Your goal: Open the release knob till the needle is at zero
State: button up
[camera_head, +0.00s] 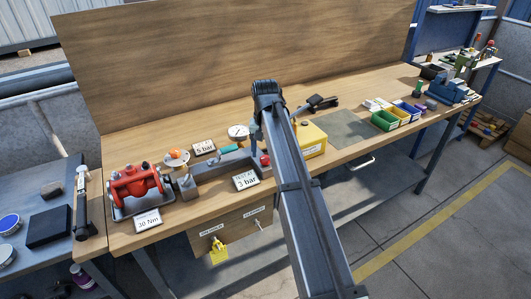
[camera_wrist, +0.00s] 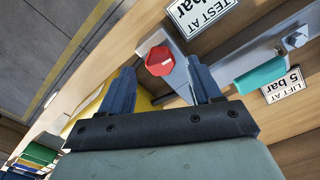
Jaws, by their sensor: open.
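The release knob (camera_wrist: 159,61) is a red many-sided knob with a small white mark, on a grey metal body. My gripper (camera_wrist: 160,68) is open, with its two dark blue fingers one on each side of the knob in the wrist view; no contact shows and I cannot tell the depth between them. A teal handle (camera_wrist: 259,76) lies on the body.
A "TEST AT 3 bar" sign (camera_head: 246,180) and a "5 bar" sign (camera_head: 204,147) stand close by. A yellow box (camera_head: 312,138) is just right of my arm. A red pump-like unit (camera_head: 135,187) is at left. A green mat (camera_head: 349,128) lies clear at right.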

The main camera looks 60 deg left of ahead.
jog(key=shift+r, duration=2.1)
jog(key=shift+r, duration=0.1)
notch_tip(320, 180, up, 14)
jog(key=shift+f, duration=0.2)
